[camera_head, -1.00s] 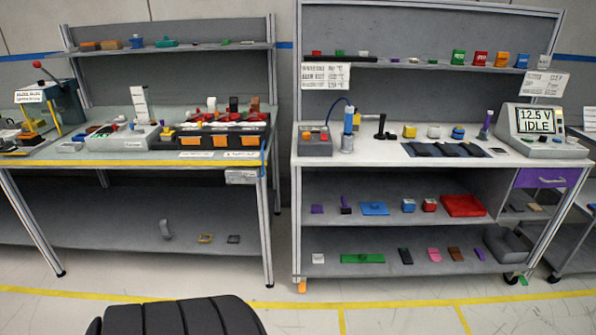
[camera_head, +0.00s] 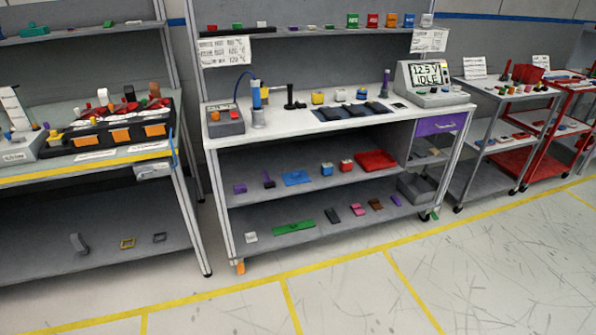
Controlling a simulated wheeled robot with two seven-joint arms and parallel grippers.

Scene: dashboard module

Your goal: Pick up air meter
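No item is clearly recognisable as the air meter; the small parts are too small to tell. Several small parts lie on the white-topped workbench (camera_head: 300,123) and its shelves. A grey box with a screen (camera_head: 427,74) reading "12.5 V IDLE" stands on its right end. Neither of my grippers shows in the view.
A left bench (camera_head: 90,168) carries a black tray with orange labels (camera_head: 120,134). A grey cart (camera_head: 478,165) and a red cart (camera_head: 550,135) stand at the right. The floor (camera_head: 400,285) in front is clear, with yellow lines.

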